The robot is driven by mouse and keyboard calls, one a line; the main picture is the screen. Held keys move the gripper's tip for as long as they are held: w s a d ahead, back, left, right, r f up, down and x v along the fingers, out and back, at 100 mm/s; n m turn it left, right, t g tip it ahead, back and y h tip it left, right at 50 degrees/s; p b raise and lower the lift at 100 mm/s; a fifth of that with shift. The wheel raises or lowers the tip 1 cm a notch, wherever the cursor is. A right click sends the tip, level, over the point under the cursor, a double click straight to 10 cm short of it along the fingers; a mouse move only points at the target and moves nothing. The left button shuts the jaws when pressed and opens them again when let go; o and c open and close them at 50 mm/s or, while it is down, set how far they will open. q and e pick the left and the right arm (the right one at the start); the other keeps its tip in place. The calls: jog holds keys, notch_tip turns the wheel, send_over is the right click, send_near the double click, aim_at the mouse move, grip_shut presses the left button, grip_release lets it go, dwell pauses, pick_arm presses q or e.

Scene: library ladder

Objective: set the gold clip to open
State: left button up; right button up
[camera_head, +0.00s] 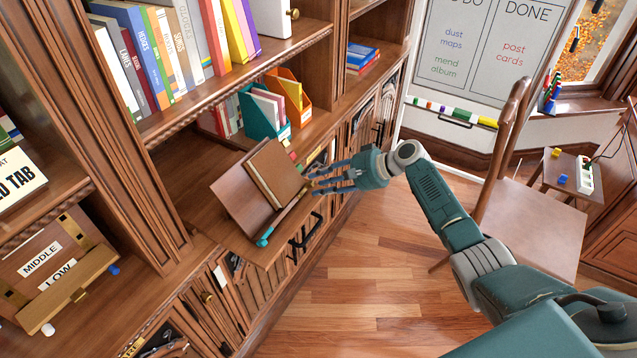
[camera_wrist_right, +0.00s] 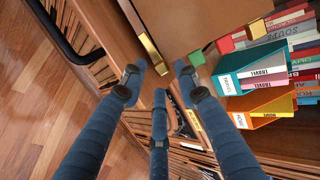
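A narrow gold strip (camera_wrist_right: 152,50), which looks like the gold clip, shows along the edge of a brown panel in the wrist view. I cannot tell whether it is open or shut. In the head view it is not clear. A wooden book rest (camera_head: 238,200) stands tilted on the pulled-out shelf and bears a brown book (camera_head: 274,174). My right gripper (camera_head: 312,181) is at the right edge of the book rest. In the wrist view its fingers (camera_wrist_right: 158,80) are spread, with nothing held, just below the gold strip. My left gripper is not in view.
A rod with a teal end (camera_head: 263,241) lies along the rest's lower edge. A teal file holder (camera_head: 263,117) and an orange one (camera_head: 292,98) stand behind on the shelf. A chair (camera_head: 530,218) stands at right. The floor (camera_head: 365,270) in front is clear.

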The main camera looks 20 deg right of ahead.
jog(key=v, duration=1)
jog(key=shift+s+d+r, duration=0.15)
jog(key=shift+s+r, duration=0.1)
jog(key=shift+r, duration=0.05)
jog(key=shift+o, duration=0.2)
